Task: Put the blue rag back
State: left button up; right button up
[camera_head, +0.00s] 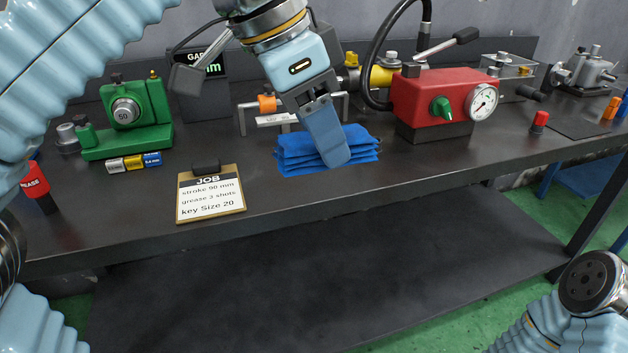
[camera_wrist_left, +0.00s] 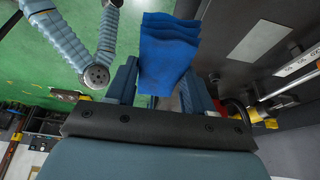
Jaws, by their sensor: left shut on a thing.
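The blue rag (camera_head: 294,160), folded in several layers, is at the front middle of the dark workbench. My left gripper (camera_head: 338,158) comes down onto its right part from above and is shut on it. In the left wrist view the rag (camera_wrist_left: 168,55) sits between the two fingers of the left gripper (camera_wrist_left: 160,85) and sticks out beyond them. Whether the rag's underside touches the bench top is hard to tell. My right gripper is not in view; only part of the right arm shows at the lower right.
The job clipboard (camera_head: 210,195) lies left of the rag on the workbench (camera_head: 400,172). A green device (camera_head: 125,115) stands at the left. A red pump box with a gauge (camera_head: 440,98) stands right of the rag. A metal frame with an orange part (camera_head: 267,103) is behind it.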

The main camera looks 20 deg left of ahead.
pick_arm(q)
jog(key=w+a+f, duration=0.1)
jog(key=w+f, duration=0.1)
jog(key=w, duration=0.1)
jog(key=w+a+f, duration=0.1)
jog(key=w+f, duration=0.1)
jog(key=w, duration=0.1)
jog(key=w+a+f, duration=0.1)
jog(key=w+f, duration=0.2)
jog(key=shift+w+a, duration=0.15)
jog(key=shift+w, duration=0.2)
jog(key=f, duration=0.1)
jog(key=w+f+b, duration=0.1)
jog(key=f, duration=0.2)
jog(key=shift+w+a+f, duration=0.15)
jog(key=shift+w+a, duration=0.2)
jog(key=shift+f, duration=0.4)
jog(key=shift+f, duration=0.1)
jog(key=o, duration=1.1)
